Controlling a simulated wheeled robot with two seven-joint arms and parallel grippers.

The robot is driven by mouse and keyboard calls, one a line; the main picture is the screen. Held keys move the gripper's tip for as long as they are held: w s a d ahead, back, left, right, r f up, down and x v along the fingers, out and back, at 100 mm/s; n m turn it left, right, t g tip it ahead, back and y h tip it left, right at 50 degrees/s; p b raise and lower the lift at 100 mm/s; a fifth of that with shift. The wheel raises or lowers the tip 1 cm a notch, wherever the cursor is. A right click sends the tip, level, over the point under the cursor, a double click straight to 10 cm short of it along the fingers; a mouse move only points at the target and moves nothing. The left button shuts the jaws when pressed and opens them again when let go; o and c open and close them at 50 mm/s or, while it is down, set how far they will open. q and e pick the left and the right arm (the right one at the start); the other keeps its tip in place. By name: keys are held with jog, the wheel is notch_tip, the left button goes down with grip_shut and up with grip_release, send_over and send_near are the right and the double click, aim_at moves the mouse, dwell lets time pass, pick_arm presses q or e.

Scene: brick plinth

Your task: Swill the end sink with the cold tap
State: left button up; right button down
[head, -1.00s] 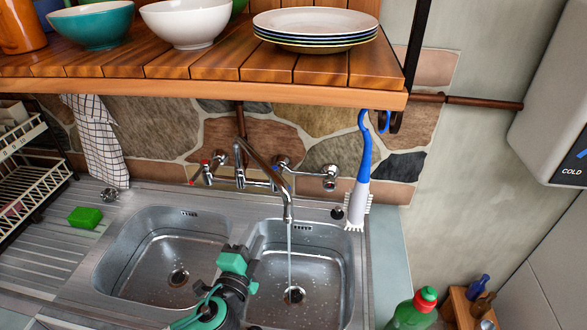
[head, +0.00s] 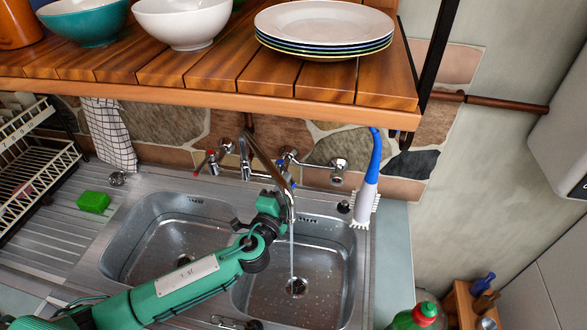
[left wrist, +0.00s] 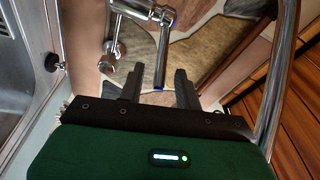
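The steel end sink (head: 318,262) is the right basin. A thin water stream (head: 291,250) falls from the chrome spout (head: 272,165) to near its drain, and droplets dot the basin. The cold tap (head: 288,157), marked blue, is on the wall right of the red-marked hot tap (head: 207,160). My left gripper (head: 280,193) is just beside the spout's end, below the taps. In the left wrist view its fingers (left wrist: 157,80) are apart, with a blue-ringed chrome lever (left wrist: 163,45) showing between and beyond them; contact is not clear. My right gripper is out of view.
A wooden shelf (head: 215,97) with bowls and stacked plates (head: 325,28) overhangs the taps. A blue-and-white brush (head: 366,195) hangs at right. A green sponge (head: 93,202) lies on the drainer, beside a dish rack (head: 35,180). A green bottle (head: 418,316) stands at lower right.

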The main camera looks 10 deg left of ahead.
pick_arm(q)
jog(key=w, duration=0.1)
jog(key=w+p, duration=0.1)
jog(key=w, duration=0.2)
jog(key=shift+w+d+r, duration=0.15)
jog(key=shift+w+d, duration=0.15)
jog(key=shift+d, duration=0.1)
grip_shut()
